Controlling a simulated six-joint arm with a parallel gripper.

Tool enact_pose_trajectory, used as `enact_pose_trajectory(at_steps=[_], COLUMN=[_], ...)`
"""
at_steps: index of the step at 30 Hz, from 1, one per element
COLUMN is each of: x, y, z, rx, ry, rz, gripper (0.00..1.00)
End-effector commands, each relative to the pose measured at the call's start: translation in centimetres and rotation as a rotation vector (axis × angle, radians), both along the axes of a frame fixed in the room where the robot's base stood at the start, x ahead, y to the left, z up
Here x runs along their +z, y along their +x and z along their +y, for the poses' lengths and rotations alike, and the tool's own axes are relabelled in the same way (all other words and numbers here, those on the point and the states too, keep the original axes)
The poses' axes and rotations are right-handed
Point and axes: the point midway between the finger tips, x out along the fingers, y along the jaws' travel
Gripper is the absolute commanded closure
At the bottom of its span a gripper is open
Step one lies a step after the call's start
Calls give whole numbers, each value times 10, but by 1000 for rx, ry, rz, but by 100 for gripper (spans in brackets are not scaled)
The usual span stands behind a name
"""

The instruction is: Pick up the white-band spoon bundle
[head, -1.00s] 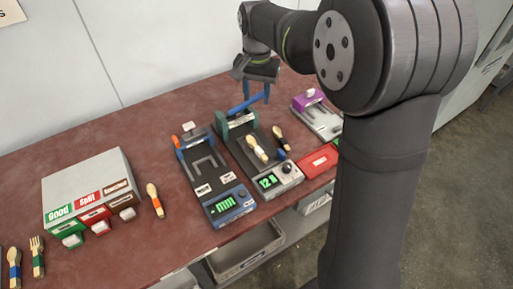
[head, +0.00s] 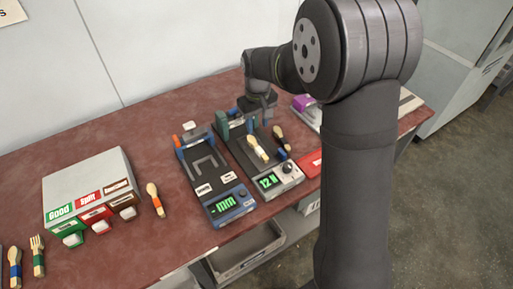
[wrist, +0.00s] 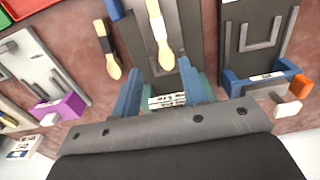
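The white-band spoon bundle (head: 258,149) lies on the dark bed of the press (head: 236,150) with the green "12 N" display. It also shows in the wrist view (wrist: 159,34), at the top middle, with its bowl end towards me. My gripper (wrist: 160,75) is open, its two blue fingers spread wide. It is low over the back of the press, near its green end block (wrist: 163,93). The spoon bundle is ahead of the fingers, and nothing shows held between them. In the head view the fingertips (head: 258,124) are partly hidden.
A black-band spoon (head: 281,138) lies just right of the bundle. A blue gauge (head: 229,204) stands to the left. A purple-topped device (wrist: 60,106) and a red tray (wrist: 27,7) are on the other side. The sorting box (head: 90,175) is far left.

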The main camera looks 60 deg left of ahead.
Motion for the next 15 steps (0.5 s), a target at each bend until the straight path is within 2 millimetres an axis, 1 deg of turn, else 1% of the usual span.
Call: enact_pose_trajectory(at_steps=[1, 4, 6, 11, 15], x=[-12, -28, -36, -45, -63], y=[0, 0, 0, 0, -3], z=[0, -1, 0, 0, -1], rx=[0, 0, 0, -1, 0], ry=[-3, -3, -1, 0, -3], rz=[1, 1, 0, 0, 1], gripper=[60, 60, 60, 60, 60])
